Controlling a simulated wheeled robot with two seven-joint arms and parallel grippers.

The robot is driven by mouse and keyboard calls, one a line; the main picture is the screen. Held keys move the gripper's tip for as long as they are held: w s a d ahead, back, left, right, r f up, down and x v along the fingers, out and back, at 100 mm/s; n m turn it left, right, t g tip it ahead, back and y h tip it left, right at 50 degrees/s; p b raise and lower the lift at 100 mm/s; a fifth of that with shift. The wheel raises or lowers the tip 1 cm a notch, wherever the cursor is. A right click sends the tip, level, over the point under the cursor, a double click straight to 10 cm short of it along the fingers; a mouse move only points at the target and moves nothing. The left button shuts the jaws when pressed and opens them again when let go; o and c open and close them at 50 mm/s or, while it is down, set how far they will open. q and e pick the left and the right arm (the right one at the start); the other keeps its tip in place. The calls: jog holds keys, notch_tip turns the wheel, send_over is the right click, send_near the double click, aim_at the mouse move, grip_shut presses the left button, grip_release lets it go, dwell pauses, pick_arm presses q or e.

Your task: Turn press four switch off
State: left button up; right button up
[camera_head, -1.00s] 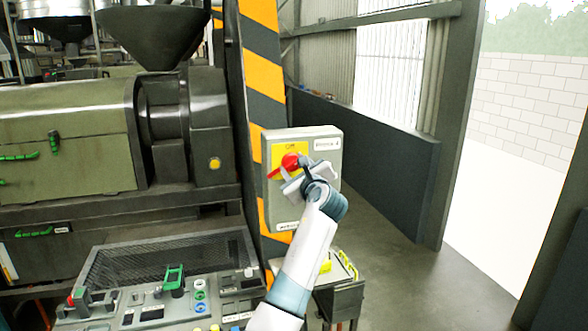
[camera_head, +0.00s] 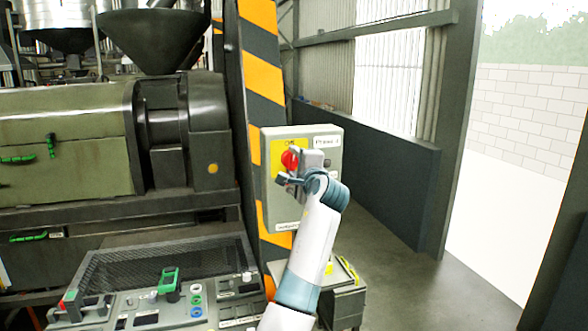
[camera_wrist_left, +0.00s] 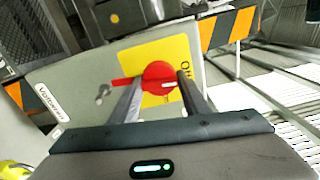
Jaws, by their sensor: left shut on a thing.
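The press four switch is a red rotary knob (camera_head: 287,159) on a yellow plate on the front of a grey box (camera_head: 272,212). The box has a label that appears to read "Press 4". My left gripper (camera_head: 292,170) is at the knob, shut on it, and partly covers it in the head view. In the left wrist view the red knob (camera_wrist_left: 160,76) sits between the two fingers of my left gripper (camera_wrist_left: 158,88). The knob's red lever points to the left there, across the yellow plate. My right gripper is not in view.
A striped post (camera_head: 262,85) stands behind the box. A control panel (camera_head: 140,300) with buttons lies at lower left, below the green press (camera_head: 65,140). A small stand (camera_head: 345,300) is below the box. A dark low wall (camera_head: 385,185) and open floor are on the right.

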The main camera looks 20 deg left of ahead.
pick_arm(q)
jog(key=shift+f+n+b, duration=0.15)
jog(key=shift+n+b, duration=0.15)
jog(key=shift+n, duration=0.4)
jog(key=o, duration=1)
